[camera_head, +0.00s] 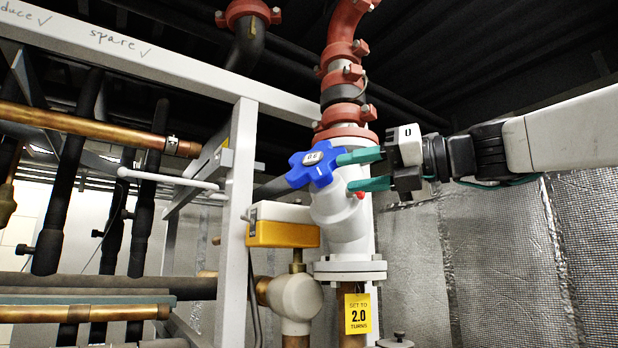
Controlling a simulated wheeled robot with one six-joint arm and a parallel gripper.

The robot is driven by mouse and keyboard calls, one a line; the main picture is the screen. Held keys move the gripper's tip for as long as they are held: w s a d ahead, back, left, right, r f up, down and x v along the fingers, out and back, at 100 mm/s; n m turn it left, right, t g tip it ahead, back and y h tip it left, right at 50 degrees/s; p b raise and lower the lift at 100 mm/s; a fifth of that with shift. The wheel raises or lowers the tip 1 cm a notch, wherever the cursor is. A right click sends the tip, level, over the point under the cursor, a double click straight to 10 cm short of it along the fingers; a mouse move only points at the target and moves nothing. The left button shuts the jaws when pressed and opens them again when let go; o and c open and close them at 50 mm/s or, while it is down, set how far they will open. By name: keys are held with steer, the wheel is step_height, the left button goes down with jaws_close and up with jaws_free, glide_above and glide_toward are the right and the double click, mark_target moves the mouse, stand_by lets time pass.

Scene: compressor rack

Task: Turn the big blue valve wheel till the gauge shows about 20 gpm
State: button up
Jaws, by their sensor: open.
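The blue valve wheel (315,166) is a lobed handwheel with a small white label at its centre, on the white valve body (341,212) in the middle of the view. My gripper (352,171) comes in from the right with its two green fingers apart. The upper finger's tip is at the wheel's right edge in the picture; whether it touches I cannot tell. The lower finger lies below and right of the wheel, in front of the white body. No gauge with a readable gpm value shows.
A yellow tag (358,313) reading "SET TO 2.0 TURNS" hangs below the valve flange. A yellow and white box (283,226) sits at lower left of the wheel. A white frame post (238,220) stands left. Red pipe (344,60) rises above. Silver insulated wall (490,260) is behind.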

mark_target(315, 177)
steer(key=x, duration=0.8)
steer(key=shift+s+r, duration=0.15)
steer(key=shift+s, duration=0.05)
